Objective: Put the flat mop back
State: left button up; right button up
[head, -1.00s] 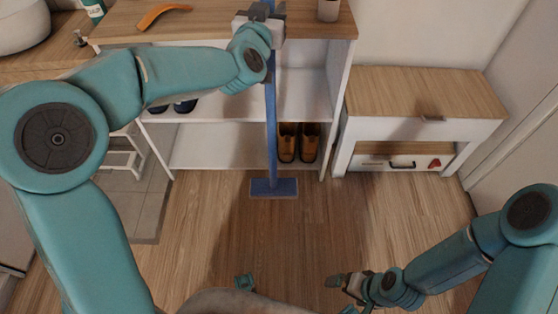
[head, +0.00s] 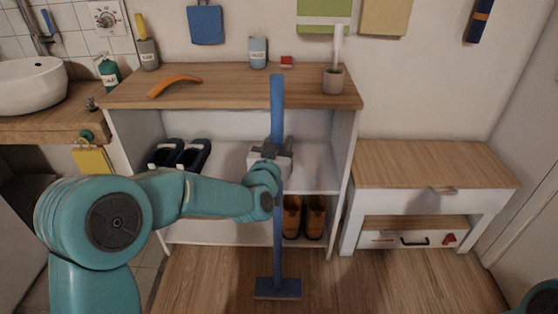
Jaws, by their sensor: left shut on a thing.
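The flat mop (head: 278,235) is blue, with a long straight handle and a flat rectangular head. It stands upright in front of the open shelf unit, its head (head: 278,288) at the wood floor. My left gripper (head: 272,152) is shut on the upper part of the handle, at about the height of the middle shelf. The handle's top end rises above the gripper, in front of the wooden top. My right gripper is out of view; only a bit of my right arm shows at the lower right corner.
The shelf unit (head: 230,96) holds dark shoes (head: 180,154) and brown shoes (head: 303,216). A cup with a brush (head: 333,80) and an orange curved thing (head: 174,86) lie on top. A white drawer cabinet (head: 434,165) stands right, a sink (head: 30,87) left. Floor is clear at right.

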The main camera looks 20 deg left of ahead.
pick_arm(q)
notch_tip(320, 180, down, 4)
jog(key=shift+f+b, duration=0.1)
jog(key=shift+b, duration=0.5)
jog(key=o, duration=0.7)
